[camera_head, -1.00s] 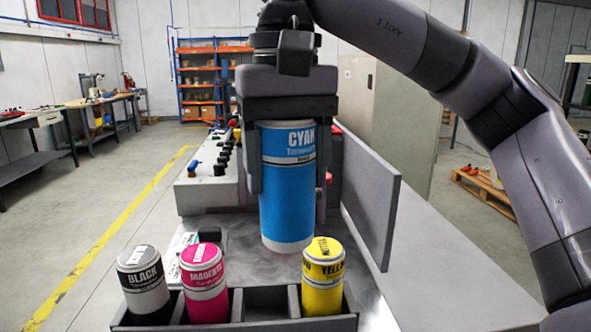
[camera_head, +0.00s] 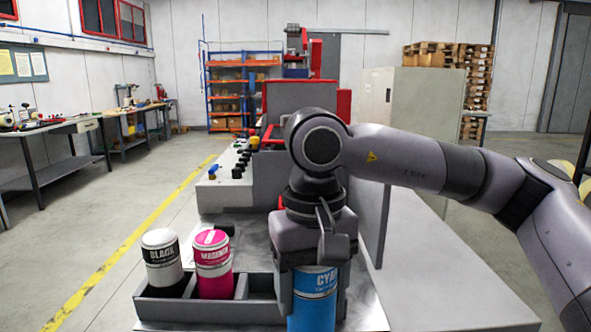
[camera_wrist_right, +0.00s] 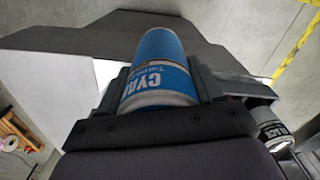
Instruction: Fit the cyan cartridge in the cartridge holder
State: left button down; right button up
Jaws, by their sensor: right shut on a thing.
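My right gripper (camera_head: 314,292) is shut on the cyan cartridge (camera_head: 313,304), one finger on each side of it. The cartridge is roughly upright, its lower end cut off by the picture's bottom edge. It also shows in the right wrist view (camera_wrist_right: 158,62), standing out from between the fingers. The cartridge holder (camera_head: 205,308) is a dark grey tray. It has the black cartridge (camera_head: 163,262) at left, the magenta cartridge (camera_head: 213,265) beside it, then an empty compartment. Gripper and cyan cartridge hide the holder's right end; the yellow cartridge is not visible. My left gripper is not in view.
A grey upright panel (camera_head: 373,215) stands behind my right gripper. A light control box with black knobs (camera_head: 228,180) is at the left behind the holder. A bare grey surface (camera_head: 435,280) lies to the right. The black cartridge also shows in the right wrist view (camera_wrist_right: 270,130).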

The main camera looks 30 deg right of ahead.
jog(key=f+n, duration=0.1)
jog(key=f, duration=0.9)
jog(key=f+n, duration=0.1)
jog(key=f, duration=1)
jog(key=a+f, duration=0.1)
jog(key=f, duration=1)
jog(key=shift+w+a+f+n, duration=0.1)
jog(key=shift+w+n, duration=0.1)
jog(key=shift+n, duration=0.2)
jog(key=shift+a+r, duration=0.1)
jog(key=shift+r, duration=0.2)
